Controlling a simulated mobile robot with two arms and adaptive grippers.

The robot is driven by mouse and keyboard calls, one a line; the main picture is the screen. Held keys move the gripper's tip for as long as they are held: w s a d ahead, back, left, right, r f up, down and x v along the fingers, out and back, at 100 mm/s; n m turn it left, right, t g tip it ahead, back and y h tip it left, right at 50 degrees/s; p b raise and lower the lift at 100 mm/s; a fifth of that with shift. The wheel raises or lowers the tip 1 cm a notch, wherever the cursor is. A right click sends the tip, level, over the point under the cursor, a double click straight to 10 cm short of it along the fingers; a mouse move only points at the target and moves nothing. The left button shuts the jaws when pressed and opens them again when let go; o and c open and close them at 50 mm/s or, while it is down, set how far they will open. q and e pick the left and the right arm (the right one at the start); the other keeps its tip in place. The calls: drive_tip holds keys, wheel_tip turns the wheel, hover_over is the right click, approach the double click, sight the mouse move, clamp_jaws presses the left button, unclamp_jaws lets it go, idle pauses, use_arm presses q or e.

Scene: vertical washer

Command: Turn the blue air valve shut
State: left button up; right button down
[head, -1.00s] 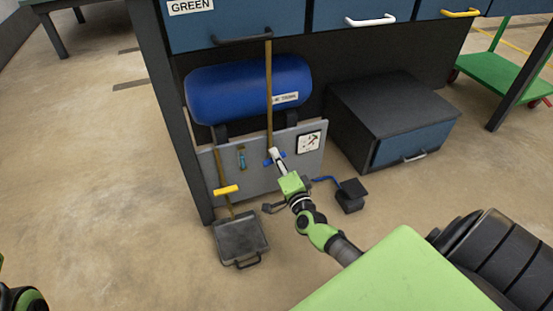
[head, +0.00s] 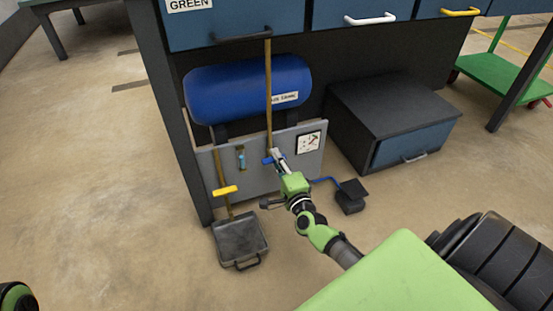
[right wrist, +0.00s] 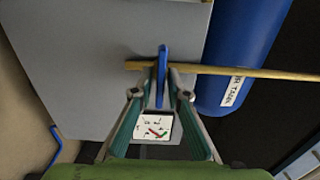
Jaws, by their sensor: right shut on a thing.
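The blue air valve handle (head: 267,161) is on the grey panel below the blue tank. In the right wrist view the handle (right wrist: 162,68) is a narrow blue bar standing lengthwise between the fingertips. My right gripper (head: 277,156) is shut on it, with a finger on each side (right wrist: 161,90). In the head view the gripper hides part of the handle. My left gripper is out of view.
A brown rod (head: 268,90) runs past the blue tank (head: 228,91) to the valve. A square gauge (head: 308,142) is right of the valve. A dustpan (head: 240,238), yellow-handled tool (head: 225,191) and black pedal box (head: 350,198) are nearby. A dark cabinet (head: 385,105) stands right.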

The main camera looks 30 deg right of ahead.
drive_tip(key=shift+f, duration=0.1)
drive_tip(key=c, duration=2.2)
unclamp_jaws()
drive_tip(key=shift+s, duration=0.1)
drive_tip(key=v, duration=1.2)
